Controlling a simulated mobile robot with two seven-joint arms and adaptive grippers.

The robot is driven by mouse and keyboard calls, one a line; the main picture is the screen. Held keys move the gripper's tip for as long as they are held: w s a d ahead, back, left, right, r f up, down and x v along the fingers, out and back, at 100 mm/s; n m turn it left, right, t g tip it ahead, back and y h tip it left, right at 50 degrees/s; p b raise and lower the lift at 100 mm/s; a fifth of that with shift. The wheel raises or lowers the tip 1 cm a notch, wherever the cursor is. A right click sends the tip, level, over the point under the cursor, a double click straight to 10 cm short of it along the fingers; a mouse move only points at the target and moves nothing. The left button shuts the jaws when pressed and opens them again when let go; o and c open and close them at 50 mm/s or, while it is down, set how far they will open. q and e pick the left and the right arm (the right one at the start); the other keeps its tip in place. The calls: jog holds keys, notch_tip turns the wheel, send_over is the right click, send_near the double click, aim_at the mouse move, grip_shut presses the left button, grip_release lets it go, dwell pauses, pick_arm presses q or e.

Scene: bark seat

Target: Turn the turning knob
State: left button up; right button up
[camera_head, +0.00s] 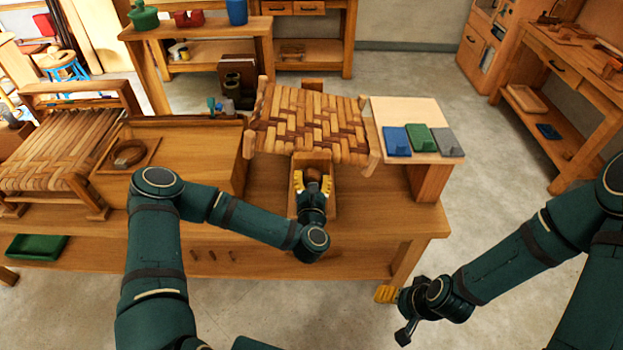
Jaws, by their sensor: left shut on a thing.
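The turning knob (314,172) is a small brown rounded piece at a wooden block (312,157) beneath the front of the woven bark seat (308,122). My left gripper (313,182) has its yellow fingers on either side of the knob and is shut on it. The gripper and wrist hide part of the knob, so its turn angle cannot be read. My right gripper (386,293) hangs low, by the bench's front right leg, away from the knob. Its fingers are too small and overlapped to tell their opening.
The workbench (375,225) carries a pale board (405,108) with blue, green and grey blocks at right. Another woven seat (60,145) stands far left. Floor at right is clear.

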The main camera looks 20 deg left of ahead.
pick_arm(q)
jog(key=m, duration=0.4)
jog(key=shift+m, duration=0.3)
jog(key=m, duration=0.4)
jog(key=shift+a+m, duration=0.1)
jog(key=shift+m, duration=0.2)
jog(key=m+b, duration=0.1)
jog(key=m, duration=0.3)
jog(key=shift+m, duration=0.3)
jog(key=m+b, duration=0.1)
jog(key=m, duration=0.2)
jog(key=shift+r+m, duration=0.1)
jog(key=shift+m, duration=0.2)
jog(key=m+b, duration=0.2)
jog(key=m, duration=0.2)
jog(key=shift+m+b, duration=0.3)
jog(key=m+b, duration=0.4)
jog(key=m, duration=0.2)
jog(key=shift+m+b, duration=0.6)
jog(key=shift+m, duration=0.4)
jog(key=shift+m+b, duration=0.75)
jog(key=shift+m, duration=0.95)
pick_arm(e)
notch_tip(320, 180, down, 11)
jog(key=s, duration=0.1)
jog(key=shift+s+a+f+g, duration=0.2)
jog(key=shift+s+g, duration=0.1)
jog(key=shift+s, duration=0.1)
jog(key=shift+f, duration=0.1)
